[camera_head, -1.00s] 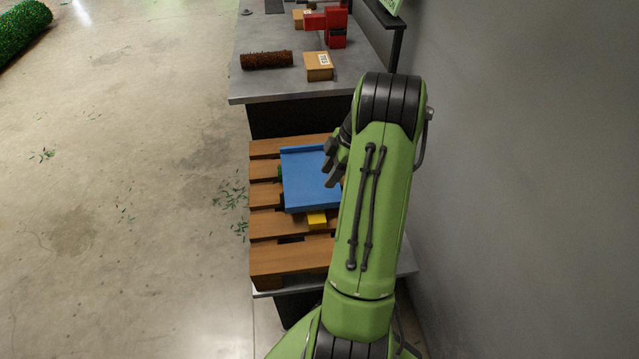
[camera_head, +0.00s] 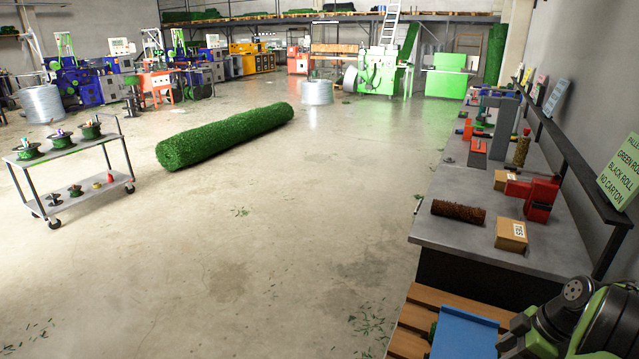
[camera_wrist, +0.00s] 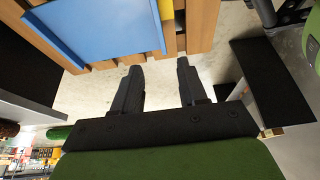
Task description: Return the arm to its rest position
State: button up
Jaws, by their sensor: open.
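My arm (camera_head: 605,318) is folded at the lower right of the head view, green and black, beside a wooden pallet. My gripper (camera_wrist: 158,78) shows in the wrist view with its two dark fingers apart and nothing between them. Beyond the fingers lie concrete floor and the pallet's edge. A blue tray-like board (camera_wrist: 95,28) lies on the pallet (camera_wrist: 200,25), left of the fingers and apart from them. The board also shows in the head view (camera_head: 462,335), partly cut off by the frame.
A grey workbench (camera_head: 465,240) holds a brown roll (camera_head: 458,211), a cardboard box (camera_head: 511,235) and a red device (camera_head: 540,198). A sign (camera_head: 622,172) stands by the right wall. A cart (camera_head: 75,165) and a green roll (camera_head: 225,135) stand on the otherwise open floor at left.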

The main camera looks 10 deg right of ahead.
jog(key=w+a+r+m+h+p, duration=0.25)
jog(key=a+r+m+p, duration=0.2)
jog(key=a+r, duration=1.4)
jog(key=s+a+r+m+t+p, duration=0.2)
jog(key=s+a+r+m+p, duration=0.3)
jog(key=s+a, duration=0.9)
notch_tip(320, 180, up, 2)
jog(key=shift+s+r+t+h+p, duration=0.1)
jog(key=shift+s+t+h+p, duration=0.15)
jog(key=shift+h+p, duration=0.2)
